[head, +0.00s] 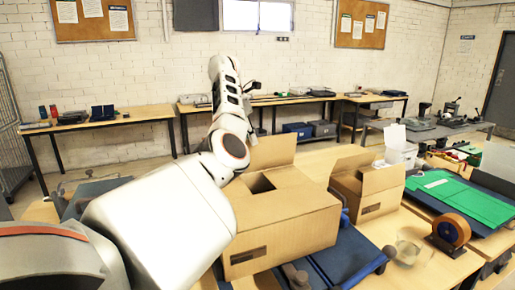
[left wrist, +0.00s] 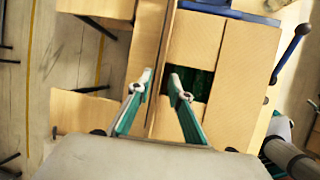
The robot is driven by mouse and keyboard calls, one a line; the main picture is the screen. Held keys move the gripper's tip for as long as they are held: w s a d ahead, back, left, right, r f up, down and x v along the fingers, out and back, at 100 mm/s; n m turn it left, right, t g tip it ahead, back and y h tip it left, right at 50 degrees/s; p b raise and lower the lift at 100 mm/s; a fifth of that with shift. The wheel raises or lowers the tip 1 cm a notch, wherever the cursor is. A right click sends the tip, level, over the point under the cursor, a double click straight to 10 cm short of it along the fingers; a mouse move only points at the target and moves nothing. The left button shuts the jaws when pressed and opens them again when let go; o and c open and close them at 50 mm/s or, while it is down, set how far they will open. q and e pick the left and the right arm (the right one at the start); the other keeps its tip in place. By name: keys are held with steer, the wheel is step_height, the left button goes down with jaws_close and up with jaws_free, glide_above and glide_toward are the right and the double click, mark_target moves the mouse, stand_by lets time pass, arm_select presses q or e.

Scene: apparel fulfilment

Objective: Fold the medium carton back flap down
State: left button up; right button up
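Two brown cartons stand on the packing table. The larger one (head: 285,222) is at centre, its back flap (head: 272,152) standing up and its top partly open over a dark gap. The smaller carton (head: 375,195) is to its right, also with a raised flap (head: 352,162). I cannot tell by label which is the medium one. My left arm reaches over the larger carton's left side; its fingers are hidden in the head view. In the left wrist view my left gripper (left wrist: 158,90) is open above a carton with dark green contents (left wrist: 201,84). A tan strip, perhaps the upright flap, runs between the fingers; contact is unclear.
A blue stand with knobs (head: 345,262) lies in front of the cartons. A brown tape roll (head: 452,229), a clear bowl (head: 410,247) and a green sheet (head: 465,195) are to the right. A white box (head: 400,150) stands behind the smaller carton.

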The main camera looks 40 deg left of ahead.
mark_target(256, 147)
arm_select(q)
steer(key=p+x, duration=0.1)
steer(key=x, duration=0.5)
steer(key=shift+w+f, duration=0.15)
steer(key=shift+f, duration=0.1)
jaws_close()
